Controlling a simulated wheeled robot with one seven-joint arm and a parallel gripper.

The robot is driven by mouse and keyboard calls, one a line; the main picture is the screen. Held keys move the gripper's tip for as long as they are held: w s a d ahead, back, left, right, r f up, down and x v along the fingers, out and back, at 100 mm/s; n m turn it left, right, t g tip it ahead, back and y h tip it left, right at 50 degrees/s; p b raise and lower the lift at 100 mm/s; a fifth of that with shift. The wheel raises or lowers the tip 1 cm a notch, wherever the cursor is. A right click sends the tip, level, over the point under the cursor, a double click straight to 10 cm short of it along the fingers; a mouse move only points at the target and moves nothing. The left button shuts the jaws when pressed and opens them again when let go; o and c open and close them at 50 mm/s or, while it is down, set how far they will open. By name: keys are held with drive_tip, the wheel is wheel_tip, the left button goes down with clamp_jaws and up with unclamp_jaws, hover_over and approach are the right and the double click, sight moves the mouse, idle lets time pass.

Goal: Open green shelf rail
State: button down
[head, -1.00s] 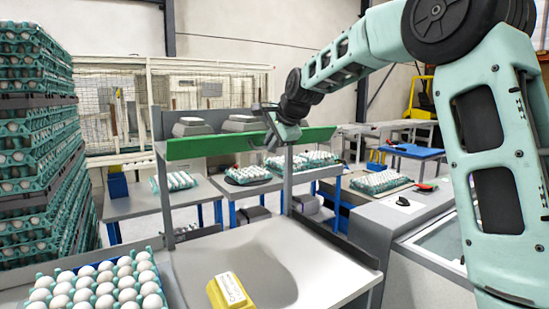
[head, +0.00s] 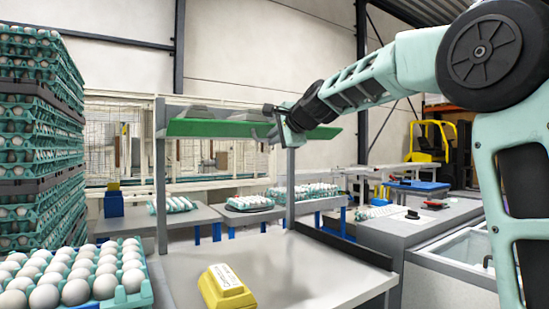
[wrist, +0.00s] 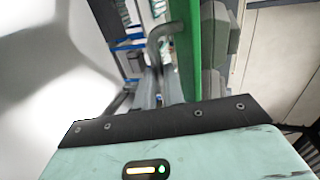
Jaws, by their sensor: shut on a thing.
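The green shelf rail (head: 215,128) runs along the front of the raised shelf, above the grey worktop in the head view. In the wrist view the rail (wrist: 187,50) is a green strip running up the picture. My gripper (head: 274,118) is at the rail, right of its middle in the head view, and is shut on it. The exact grip is partly hidden by my wrist.
A yellow egg carton (head: 226,288) lies on the worktop below the rail. A tray of white eggs (head: 128,303) is at lower left, with tall tray stacks (head: 38,150) behind it. Grey posts (head: 160,195) hold the shelf. Egg trays stand on tables behind.

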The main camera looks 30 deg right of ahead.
drive_tip(key=f+t+b, duration=0.2)
drive_tip(key=t+b, duration=0.1)
drive_tip(key=b, duration=0.9)
drive_tip(key=w+f+t+b, duration=0.1)
drive_tip(key=f+t+b, duration=0.2)
drive_tip(key=b, duration=1)
drive_tip(key=shift+w, duration=0.15)
drive_tip(key=shift+b, duration=0.6)
drive_tip(key=shift+w+r+t+b, duration=0.1)
drive_tip(key=shift+t+b, duration=0.3)
drive_tip(key=shift+b, duration=0.25)
drive_tip(key=c, duration=1.5)
unclamp_jaws()
drive_tip(key=b+v, duration=0.8)
drive_tip(key=v, duration=0.9)
